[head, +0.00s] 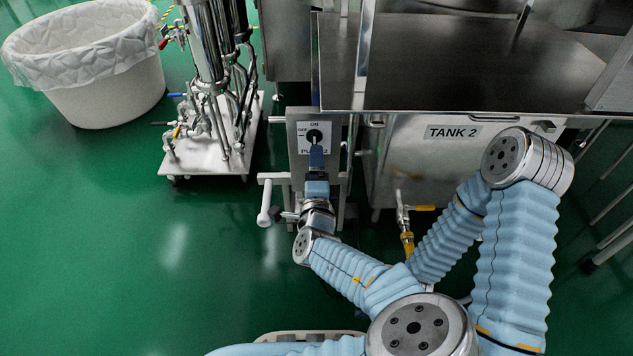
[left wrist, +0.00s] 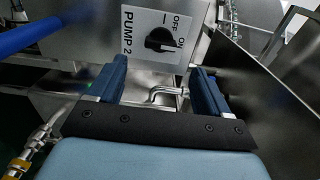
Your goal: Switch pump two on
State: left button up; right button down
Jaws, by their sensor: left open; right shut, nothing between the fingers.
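The PUMP 2 switch panel (head: 303,140) is on a metal plate left of the tank. Its dark rotary knob (head: 314,136) has OFF at its left and ON above. The knob also shows in the left wrist view (left wrist: 160,39), where the picture is turned sideways and its grip appears to lie along the line toward ON. My left gripper (head: 317,152) is just in front of the panel and covers part of the label. In the left wrist view its fingers (left wrist: 160,75) are apart and empty, with the knob beyond their tips. My right gripper is not visible.
The TANK 2 unit (head: 400,150) stands right of the panel, under a metal top (head: 470,65). A yellow-handled valve (head: 405,215) is below it. A pipe cart (head: 205,160) and a lined white bin (head: 105,95) stand left. Green floor (head: 120,260) at lower left is clear.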

pick_arm(q)
jog(key=s, duration=0.5)
jog(key=shift+s, duration=0.35)
jog(key=shift+a, duration=0.1)
